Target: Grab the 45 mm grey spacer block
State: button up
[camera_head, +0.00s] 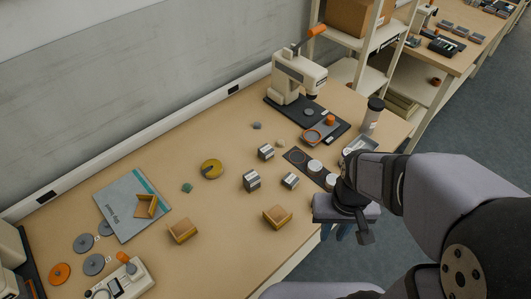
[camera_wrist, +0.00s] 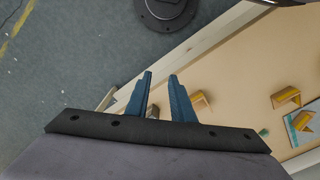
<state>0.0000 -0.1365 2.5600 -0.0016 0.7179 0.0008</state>
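Three grey metallic blocks stand on the wooden table in the head view: one at the back (camera_head: 266,151), a larger-looking one in the middle (camera_head: 251,180) and one at the right (camera_head: 290,181). No size marking is readable, so I cannot tell for sure which is the 45 mm spacer. My gripper (camera_head: 341,232) is beyond the table's front edge, to the right of and apart from the blocks. In the wrist view my gripper (camera_wrist: 161,76) shows two blue fingers spread apart with nothing held. A small grey object (camera_wrist: 152,112) shows partly between them, farther off.
Two wooden V-shaped blocks (camera_head: 183,231) (camera_head: 277,217) lie left of and in front of the grey blocks. A dark mat with pale discs (camera_head: 315,166) lies close to their right. A press (camera_head: 297,77) and a tumbler (camera_head: 372,115) stand behind.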

dwell(0.4)
jog(key=o, duration=0.9)
jog(key=w+a+f+n+h+b, duration=0.2)
jog(key=w+f+n+h+b, duration=0.15)
jog(key=w+n+b, duration=0.45)
jog(key=n+t+h+b, duration=0.6)
jog(key=n+b, duration=0.1)
jog(key=n, duration=0.8)
send_near(263, 150)
jog(key=shift+y, duration=0.25)
jog(key=s+d, duration=0.1)
jog(key=d, duration=0.1)
jog(key=s+d, duration=0.2)
jog(key=s+d+f, duration=0.1)
jog(key=d, duration=0.2)
jog(key=shift+s+f, duration=0.1)
jog(key=shift+s, duration=0.15)
jog(key=a+n+t, duration=0.1)
jog(key=a, duration=0.2)
jog(key=a+n+t+b, duration=0.1)
jog(key=a, duration=0.2)
jog(key=w+a+n+t+h+b, duration=0.1)
jog(key=a, duration=0.1)
jog(key=shift+a+r, duration=0.25)
jog(key=shift+a, duration=0.15)
jog(key=shift+p+x, duration=0.35)
jog(key=shift+x, duration=3.2)
